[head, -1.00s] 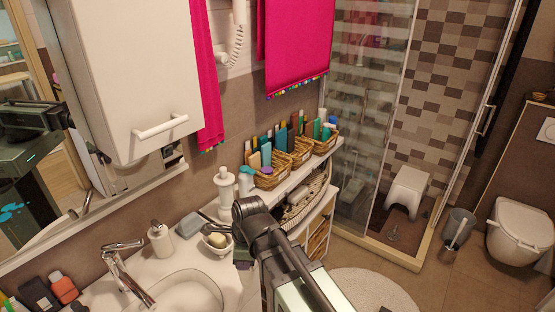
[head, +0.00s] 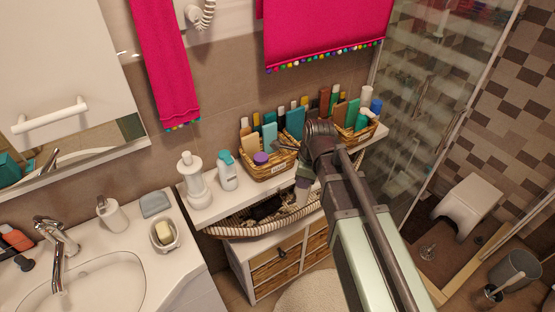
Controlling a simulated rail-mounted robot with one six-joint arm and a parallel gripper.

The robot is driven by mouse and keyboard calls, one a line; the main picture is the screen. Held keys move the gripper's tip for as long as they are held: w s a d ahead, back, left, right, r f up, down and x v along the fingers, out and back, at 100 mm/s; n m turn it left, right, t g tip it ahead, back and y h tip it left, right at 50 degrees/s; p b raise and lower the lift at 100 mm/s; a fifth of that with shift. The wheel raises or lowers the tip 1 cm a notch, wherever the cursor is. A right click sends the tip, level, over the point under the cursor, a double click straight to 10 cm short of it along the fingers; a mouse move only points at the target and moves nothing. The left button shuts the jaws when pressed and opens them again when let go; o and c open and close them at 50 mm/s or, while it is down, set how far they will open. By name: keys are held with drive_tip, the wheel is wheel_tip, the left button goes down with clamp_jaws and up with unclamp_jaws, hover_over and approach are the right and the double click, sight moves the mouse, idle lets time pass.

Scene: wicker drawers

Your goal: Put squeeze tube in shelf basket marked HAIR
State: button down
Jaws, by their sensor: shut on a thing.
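Several wicker baskets stand in a row on the white wall shelf. The left basket (head: 262,173) has a small pale label on its front, too small to read surely. The right basket (head: 367,136) is partly behind my arm, and the middle one is mostly hidden by my wrist.
A white pump bottle (head: 195,180) and a teal-capped bottle (head: 228,171) stand on the shelf left of the baskets. The baskets are crowded with upright bottles and boxes. A woven tray (head: 238,228) sits below the shelf, on the drawer cabinet (head: 240,268).

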drive_tip(key=w+d+r+p, duration=0.3)
drive_tip(key=w+r, duration=0.1)
drive_tip(key=w, duration=0.6)
drive_tip(key=w+a, duration=1.2)
drive_tip(key=w, duration=0.4)
wheel_tip(320, 180, down, 8)
drive_tip(key=b, duration=0.7)
drive_tip(key=shift+d+r+b, duration=0.25)
drive_tip(key=shift+d+b, duration=0.05)
wheel_tip(320, 180, down, 5)
drive_tip(key=b, duration=0.5)
drive_tip(key=shift+a, duration=0.1)
drive_tip(key=c, duration=1.1)
unclamp_jaws()
